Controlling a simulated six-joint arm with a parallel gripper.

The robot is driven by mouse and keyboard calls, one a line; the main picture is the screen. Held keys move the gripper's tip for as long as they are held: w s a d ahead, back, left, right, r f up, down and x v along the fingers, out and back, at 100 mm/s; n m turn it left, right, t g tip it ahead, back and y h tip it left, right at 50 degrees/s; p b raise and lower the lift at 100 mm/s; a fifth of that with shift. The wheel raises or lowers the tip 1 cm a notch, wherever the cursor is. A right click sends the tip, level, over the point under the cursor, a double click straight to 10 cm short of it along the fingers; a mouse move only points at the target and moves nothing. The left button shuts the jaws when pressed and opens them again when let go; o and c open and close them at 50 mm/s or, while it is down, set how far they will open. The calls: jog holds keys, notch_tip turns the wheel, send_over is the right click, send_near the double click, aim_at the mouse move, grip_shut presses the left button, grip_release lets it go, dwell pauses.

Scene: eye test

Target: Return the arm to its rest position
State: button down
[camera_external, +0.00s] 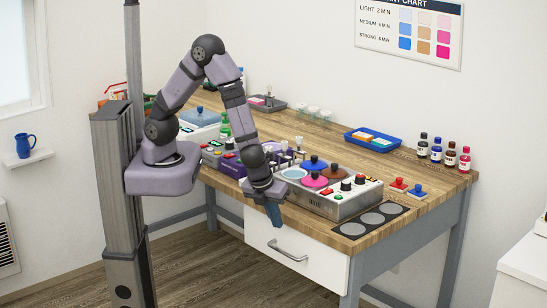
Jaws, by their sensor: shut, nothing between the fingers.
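My arm is mounted on a grey column at the left of the bench and arches over its front edge. My gripper (273,214) is shut and empty, pointing down at the bench's front edge, above the white drawer front. It is just left of and in front of a grey control box (338,205) with coloured lids and knobs. Whether the gripper touches the bench edge cannot be told from this view.
The wooden bench (425,187) holds a blue tray (372,140), several small bottles (436,150), a dark strip with round pads (352,229) and red and blue stamps (397,184). Another control box (213,153) sits near my arm. A drawer handle (287,251) sticks out below.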

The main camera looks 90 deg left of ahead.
jog(key=s+a+r+n+g, duration=0.25)
jog(key=s+n+g, duration=0.35)
jog(key=s+n, duration=1)
jog(key=w+a+r+n+t+h, duration=0.3)
jog(key=w+r+n, duration=0.1)
jog(key=r+n, duration=0.3)
jog(key=shift+r+n+h, duration=0.3)
jog(key=shift+r, duration=0.25)
dwell(0.7)
